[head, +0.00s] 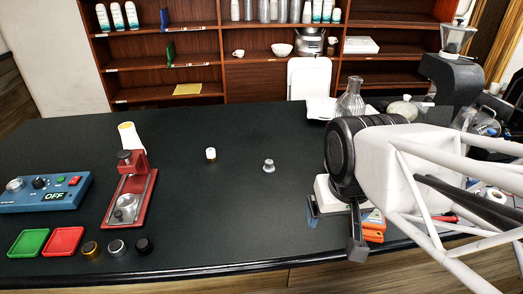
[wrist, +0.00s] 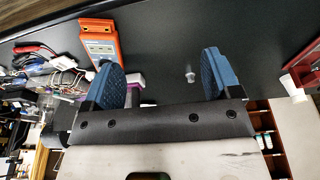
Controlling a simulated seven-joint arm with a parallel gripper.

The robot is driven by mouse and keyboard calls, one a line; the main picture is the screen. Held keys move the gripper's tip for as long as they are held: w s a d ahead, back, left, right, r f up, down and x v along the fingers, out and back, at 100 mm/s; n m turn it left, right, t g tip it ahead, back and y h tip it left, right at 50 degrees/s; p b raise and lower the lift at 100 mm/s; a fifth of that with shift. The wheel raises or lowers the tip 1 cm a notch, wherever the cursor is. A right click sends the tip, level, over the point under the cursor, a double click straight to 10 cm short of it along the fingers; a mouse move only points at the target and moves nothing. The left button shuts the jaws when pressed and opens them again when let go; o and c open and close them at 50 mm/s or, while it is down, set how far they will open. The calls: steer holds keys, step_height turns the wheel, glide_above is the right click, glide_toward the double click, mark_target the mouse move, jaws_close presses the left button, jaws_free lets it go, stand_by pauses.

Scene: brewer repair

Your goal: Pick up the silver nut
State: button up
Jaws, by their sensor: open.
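A round silver nut (head: 117,247) sits near the front edge of the dark table at the left in the head view, between a brass one (head: 91,249) and a black one (head: 143,245). My gripper (head: 335,226) is at the right of the table, far from this row. It is open, and nothing shows gripped between its blue fingertips in the wrist view (wrist: 160,66). A small silvery piece (head: 269,165) stands alone mid-table; a similar small piece (wrist: 190,75) shows beyond the fingers in the wrist view. The row is not visible in the wrist view.
A red stand (head: 137,197), green tray (head: 29,243), red tray (head: 63,242) and blue control box (head: 47,195) are around the row. A white-topped piece (head: 211,154) stands mid-table. An orange device (wrist: 97,40) and clutter lie near my gripper. The table's centre is mostly clear.

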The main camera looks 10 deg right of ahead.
stand_by(0.3)
steer(key=c, duration=0.4)
steer(key=shift+c, duration=0.2)
steer(key=shift+w, duration=0.1)
